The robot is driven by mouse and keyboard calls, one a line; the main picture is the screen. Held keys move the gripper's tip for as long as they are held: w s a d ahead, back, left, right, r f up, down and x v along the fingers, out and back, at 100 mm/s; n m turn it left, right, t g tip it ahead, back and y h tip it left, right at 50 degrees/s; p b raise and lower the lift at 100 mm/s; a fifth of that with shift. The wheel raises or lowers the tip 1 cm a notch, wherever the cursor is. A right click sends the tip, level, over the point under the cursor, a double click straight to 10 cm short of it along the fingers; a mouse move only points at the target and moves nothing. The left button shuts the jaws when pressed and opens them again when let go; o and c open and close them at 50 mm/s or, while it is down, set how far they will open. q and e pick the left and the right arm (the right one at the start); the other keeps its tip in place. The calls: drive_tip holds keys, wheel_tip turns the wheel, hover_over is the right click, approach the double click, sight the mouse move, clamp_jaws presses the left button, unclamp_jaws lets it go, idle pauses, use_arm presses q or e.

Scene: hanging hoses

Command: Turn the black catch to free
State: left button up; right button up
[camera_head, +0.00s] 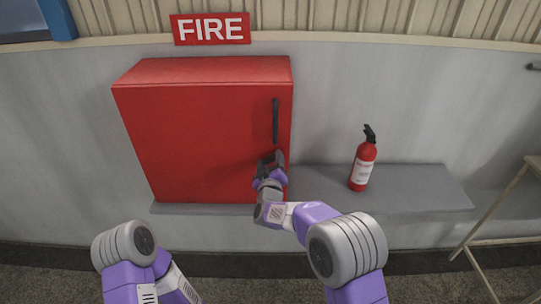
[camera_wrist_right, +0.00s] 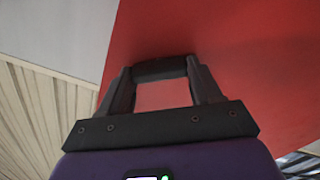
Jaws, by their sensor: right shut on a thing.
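A red cabinet (camera_head: 205,130) stands against the wall, its door closed, with a black vertical handle (camera_head: 275,121) near the door's right edge. My right gripper (camera_head: 272,160) is at the door's lower right, below the handle. In the right wrist view its two fingers are shut on the black catch (camera_wrist_right: 160,69), which spans between the fingertips in front of the red door. In the head view the catch is mostly hidden by the gripper, and its turn angle cannot be told. My left arm shows at the lower left; its gripper is out of view.
A red fire extinguisher (camera_head: 363,162) stands on the grey ledge (camera_head: 420,188) right of the cabinet. A FIRE sign (camera_head: 211,28) is on the wall above. A beige metal frame (camera_head: 490,225) stands at the far right. The floor in front is clear.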

drive_tip(key=n+p, duration=0.3)
drive_tip(key=n, duration=0.2)
drive_tip(key=shift+a+n, duration=0.15)
drive_tip(key=shift+n, duration=0.25)
drive_tip(key=n+p, duration=0.1)
drive_tip(key=n, duration=0.2)
drive_tip(key=shift+p, duration=0.4)
drive_tip(key=shift+f+n+p, duration=0.1)
drive_tip(key=shift+n+p, duration=0.2)
drive_tip(key=shift+n, duration=0.8)
drive_tip(key=o, duration=1.1)
drive_tip(key=shift+c, duration=0.2)
drive_tip(key=s, duration=0.7)
drive_tip(key=shift+s, duration=0.25)
